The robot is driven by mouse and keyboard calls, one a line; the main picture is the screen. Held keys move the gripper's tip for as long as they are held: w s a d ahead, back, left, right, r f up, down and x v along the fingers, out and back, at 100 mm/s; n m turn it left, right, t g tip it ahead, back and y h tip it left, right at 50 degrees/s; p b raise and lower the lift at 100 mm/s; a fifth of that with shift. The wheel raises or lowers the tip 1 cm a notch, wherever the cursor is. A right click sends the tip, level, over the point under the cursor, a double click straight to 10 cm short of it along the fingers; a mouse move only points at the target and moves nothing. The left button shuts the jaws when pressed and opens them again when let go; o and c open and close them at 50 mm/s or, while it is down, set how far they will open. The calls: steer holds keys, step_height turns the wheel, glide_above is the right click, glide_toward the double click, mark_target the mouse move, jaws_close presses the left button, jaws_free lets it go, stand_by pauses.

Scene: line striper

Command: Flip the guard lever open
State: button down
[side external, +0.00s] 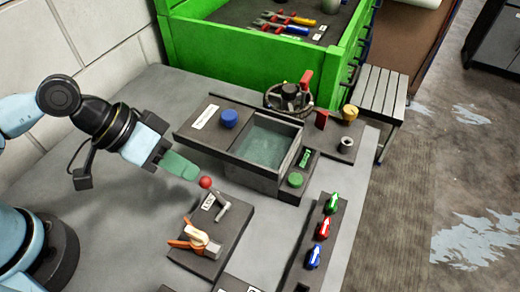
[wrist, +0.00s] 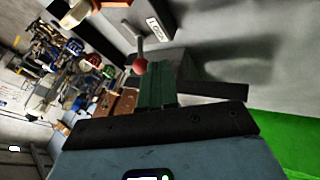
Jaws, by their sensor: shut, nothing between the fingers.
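A lever with a red ball knob (side external: 205,182) and a grey metal stem stands on a dark plate (side external: 233,230). My gripper (side external: 193,174) has green fingers, shut and empty, also seen in the wrist view (wrist: 158,85). The fingertips are right beside the knob; I cannot tell whether they touch. An orange-handled piece (side external: 200,240) is on the same plate.
A dark box with a sliding-lid shape and blue knob (side external: 230,118) stands behind. A green button (side external: 295,180), a handwheel (side external: 288,97) and a strip with coloured switches (side external: 325,228) are to the right. A green crate (side external: 230,65) closes off the back. Bare table lies left.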

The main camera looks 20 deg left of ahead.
mark_target(208, 184)
steer(key=shift+d, duration=0.2)
stand_by(0.4)
steer(key=shift+d+r+y, duration=0.15)
steer(key=shift+d+y, duration=0.1)
steer(key=shift+y, duration=0.05)
steer(key=shift+d+r, duration=0.15)
steer(key=shift+d, duration=0.05)
steer(key=shift+d+r+m+y, duration=0.35)
steer(key=shift+d+y, duration=0.4)
steer(key=shift+y, duration=0.25)
steer(key=shift+d+r+y, duration=0.25)
steer(key=shift+d+y, duration=0.25)
steer(key=shift+d, duration=0.05)
steer(key=shift+d+r+y, duration=0.25)
steer(key=shift+d+y, duration=0.25)
steer(key=d, duration=0.4)
steer(key=shift+r, duration=0.2)
